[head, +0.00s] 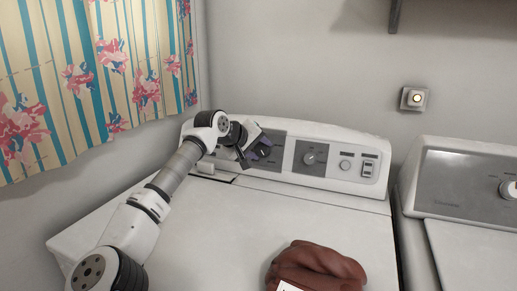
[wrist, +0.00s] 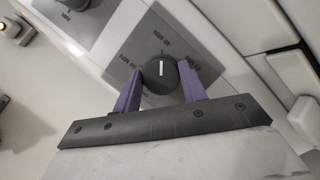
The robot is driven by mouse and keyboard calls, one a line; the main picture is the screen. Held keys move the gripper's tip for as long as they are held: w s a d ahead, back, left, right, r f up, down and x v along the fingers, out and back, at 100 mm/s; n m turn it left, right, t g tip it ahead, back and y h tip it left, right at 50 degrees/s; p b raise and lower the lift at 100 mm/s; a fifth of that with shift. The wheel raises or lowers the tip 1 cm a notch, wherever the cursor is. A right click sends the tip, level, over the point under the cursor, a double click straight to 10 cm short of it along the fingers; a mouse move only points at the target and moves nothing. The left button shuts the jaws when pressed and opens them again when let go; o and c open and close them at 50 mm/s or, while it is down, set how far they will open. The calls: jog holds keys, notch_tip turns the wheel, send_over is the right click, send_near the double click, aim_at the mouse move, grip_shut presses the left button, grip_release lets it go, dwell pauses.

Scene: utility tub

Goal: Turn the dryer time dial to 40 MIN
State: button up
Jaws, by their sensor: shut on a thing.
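The dial (wrist: 160,77) is a round black knob with a white pointer line, on a grey panel plate (wrist: 172,30). In the wrist view the pointer line stands nearly upright in the picture. In the head view my gripper (head: 258,150) is at the left dark plate of the dryer's back panel (head: 335,183) and mostly hides the dial.
A folded brown cloth (head: 318,268) lies on the dryer top. Another machine (head: 465,190) stands at right. A patterned curtain (head: 95,75) hangs at left.

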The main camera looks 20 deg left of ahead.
jog(key=shift+f, duration=0.1)
jog(key=o, duration=1)
jog(key=shift+c, duration=0.2)
jog(key=b+v, duration=0.1)
jog(key=v, duration=1.3)
jog(key=shift+d+b, duration=0.15)
jog(key=shift+b, duration=0.15)
